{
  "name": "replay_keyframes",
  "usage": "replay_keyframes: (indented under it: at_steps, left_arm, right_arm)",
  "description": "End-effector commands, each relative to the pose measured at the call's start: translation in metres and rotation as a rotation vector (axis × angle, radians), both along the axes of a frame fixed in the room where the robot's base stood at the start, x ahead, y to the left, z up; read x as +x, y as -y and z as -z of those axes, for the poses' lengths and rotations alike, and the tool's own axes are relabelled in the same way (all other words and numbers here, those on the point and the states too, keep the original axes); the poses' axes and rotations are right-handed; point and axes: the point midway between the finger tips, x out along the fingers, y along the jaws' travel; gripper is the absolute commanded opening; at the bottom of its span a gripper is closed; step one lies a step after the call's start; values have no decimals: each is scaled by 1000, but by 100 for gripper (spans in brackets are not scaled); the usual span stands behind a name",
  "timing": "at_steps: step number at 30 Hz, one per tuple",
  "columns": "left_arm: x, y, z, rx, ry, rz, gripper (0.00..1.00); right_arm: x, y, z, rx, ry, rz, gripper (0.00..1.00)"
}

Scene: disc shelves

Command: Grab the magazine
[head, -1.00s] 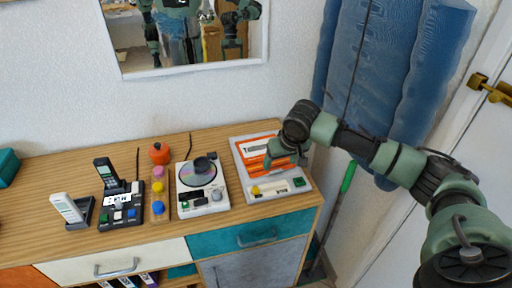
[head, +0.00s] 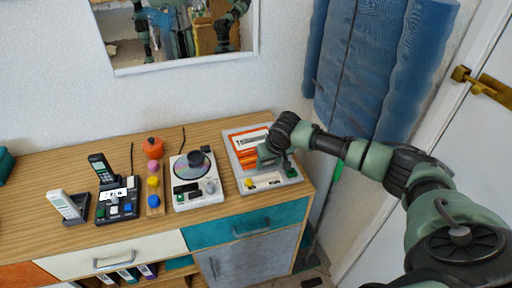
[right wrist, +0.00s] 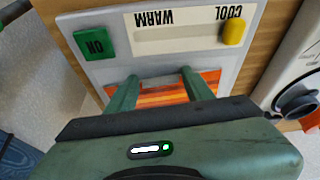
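A flat orange-striped piece with a white panel (head: 250,142), which looks like the magazine, lies on a pale device at the right end of the wooden cabinet. In the right wrist view its orange stripes (right wrist: 160,96) show between and beyond my fingers. My right gripper (head: 266,160) is over the device, pointing down, and hides part of the orange piece. In the right wrist view its two fingers (right wrist: 160,77) are apart, with nothing clearly clamped. Whether they touch the piece I cannot tell. My left gripper is not directly in view.
The pale device has a green ON button (right wrist: 94,42) and a yellow slider knob (right wrist: 233,32). A disc player (head: 198,180), coloured pieces (head: 153,182) and two phones stand to the left. A blue hanging cloth (head: 375,60) and a door are at right.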

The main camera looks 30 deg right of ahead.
Motion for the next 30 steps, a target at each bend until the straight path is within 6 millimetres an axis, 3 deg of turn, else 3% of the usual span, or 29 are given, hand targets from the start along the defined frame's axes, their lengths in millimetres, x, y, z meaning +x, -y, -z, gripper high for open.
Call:
replay_keyframes:
  at_steps: [1, 5, 14, 20, 26, 30]
  left_arm:
    - [2, 0, 0, -1, 3, 0, 36]
    - [2, 0, 0, 0, 2, 0, 36]
    - [-5, -1, 1, 1, -7, 0, 36]
    - [-6, -1, 4, 1, -9, -1, 36]
    - [-6, -1, 11, 2, -10, -1, 36]
    - [-6, -1, 17, 2, -10, -1, 36]
  right_arm:
    - [0, 0, 0, 0, 0, 0, 35]
    - [0, 0, 0, 0, 0, 0, 0]
    - [1, -1, -3, 0, 3, 0, 0]
    - [2, -1, -20, 0, 6, 0, 0]
    - [2, -1, -64, -1, 8, -1, 0]
    - [3, -1, -107, 0, 11, -1, 0]
